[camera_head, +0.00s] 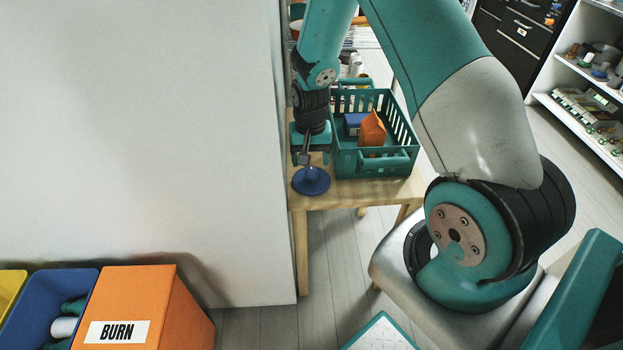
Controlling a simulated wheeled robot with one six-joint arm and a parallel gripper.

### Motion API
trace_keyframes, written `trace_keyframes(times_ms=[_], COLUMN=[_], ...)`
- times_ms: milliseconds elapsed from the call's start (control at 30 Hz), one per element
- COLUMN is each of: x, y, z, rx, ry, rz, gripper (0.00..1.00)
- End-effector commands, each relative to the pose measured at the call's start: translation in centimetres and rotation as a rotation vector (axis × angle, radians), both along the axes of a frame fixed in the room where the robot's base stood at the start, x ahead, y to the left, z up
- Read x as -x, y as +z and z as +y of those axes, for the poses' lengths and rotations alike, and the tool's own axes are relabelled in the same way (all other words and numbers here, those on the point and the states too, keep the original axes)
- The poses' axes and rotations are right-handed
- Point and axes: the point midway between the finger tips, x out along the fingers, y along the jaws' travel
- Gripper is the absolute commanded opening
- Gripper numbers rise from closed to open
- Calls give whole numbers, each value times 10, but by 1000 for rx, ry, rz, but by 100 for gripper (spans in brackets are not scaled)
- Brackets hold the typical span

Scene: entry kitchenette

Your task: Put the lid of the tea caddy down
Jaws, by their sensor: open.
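A round dark blue lid (311,182) with a thin grey upright knob is at the front left corner of the wooden table (360,194). It appears to lie flat on the tabletop. My gripper (311,160) points down right above the lid, with its fingers apart on either side of the knob. The gripper is open. Whether a finger touches the knob is too small to tell. I cannot make out the tea caddy's body.
A teal basket (374,164) holding an orange carton (372,129) and a blue box (353,122) stands close to the right of the lid. A white wall (150,130) borders the table's left. An orange BURN bin (145,300) stands at the lower left.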

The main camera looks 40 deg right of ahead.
Motion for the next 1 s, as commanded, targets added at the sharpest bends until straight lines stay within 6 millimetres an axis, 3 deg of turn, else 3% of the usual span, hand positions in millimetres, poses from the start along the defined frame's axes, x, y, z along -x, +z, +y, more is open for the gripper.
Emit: trace_keyframes(times_ms=[333, 633, 667, 900, 1000], x=[1, 0, 0, 0, 0], y=[-46, -52, -52, -52, -52], z=[-3, -3, -3, -3, -3], rx=[0, 1, 1, 0, 0], ry=[0, 0, 0, 0, 0], rz=[2, -1, -1, 0, 0], gripper=[68, 68, 66, 14, 10])
